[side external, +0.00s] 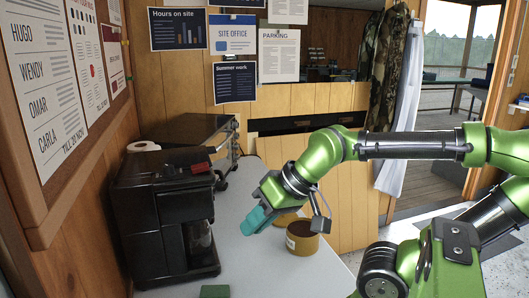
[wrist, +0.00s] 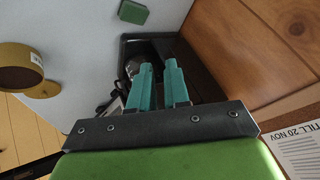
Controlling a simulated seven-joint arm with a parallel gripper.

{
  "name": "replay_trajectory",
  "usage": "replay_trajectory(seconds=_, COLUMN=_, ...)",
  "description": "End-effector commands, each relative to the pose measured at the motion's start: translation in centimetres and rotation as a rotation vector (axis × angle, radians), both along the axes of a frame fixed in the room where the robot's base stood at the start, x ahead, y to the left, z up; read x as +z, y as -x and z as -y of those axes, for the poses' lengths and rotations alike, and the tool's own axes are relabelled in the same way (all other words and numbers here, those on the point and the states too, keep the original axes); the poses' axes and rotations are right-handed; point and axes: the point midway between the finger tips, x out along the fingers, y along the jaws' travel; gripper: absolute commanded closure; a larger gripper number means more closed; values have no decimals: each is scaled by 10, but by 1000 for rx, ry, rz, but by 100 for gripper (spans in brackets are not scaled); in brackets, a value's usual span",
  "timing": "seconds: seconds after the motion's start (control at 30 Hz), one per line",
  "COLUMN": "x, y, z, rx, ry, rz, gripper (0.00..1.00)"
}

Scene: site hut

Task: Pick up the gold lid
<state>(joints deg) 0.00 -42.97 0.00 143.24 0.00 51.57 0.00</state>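The gold lid (side external: 283,220) is a flat disc on the grey counter, right behind a gold can with a pale label (side external: 302,245). Part of the lid is hidden by the can and my arm. In the wrist view the lid (wrist: 45,91) peeks out beside the can (wrist: 18,68) at the left edge. My gripper (side external: 252,224) is above the counter, left of the lid and can, touching neither. Its teal fingers (wrist: 159,66) stand a little apart with a gap between them and nothing held. They point toward the coffee machine.
A black coffee machine (side external: 165,215) with a glass pot stands on the left, with a toaster oven (side external: 192,135) behind it. A green block (side external: 214,291) lies at the front of the counter (side external: 255,270). The wooden wall with a noticeboard (side external: 45,200) bounds the left.

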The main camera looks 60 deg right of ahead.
Motion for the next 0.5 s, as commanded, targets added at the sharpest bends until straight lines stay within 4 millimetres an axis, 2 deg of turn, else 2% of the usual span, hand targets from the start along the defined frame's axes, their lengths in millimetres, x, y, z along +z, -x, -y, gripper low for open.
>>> replay_trajectory(seconds=0.03, x=0, y=0, z=0, rx=0, ry=0, rz=0, gripper=76)
replay_trajectory(seconds=0.2, x=0, y=0, z=0, rx=0, ry=0, rz=0, gripper=49)
replay_trajectory(seconds=0.5, x=0, y=0, z=1, rx=-6, ry=0, rz=0, gripper=48)
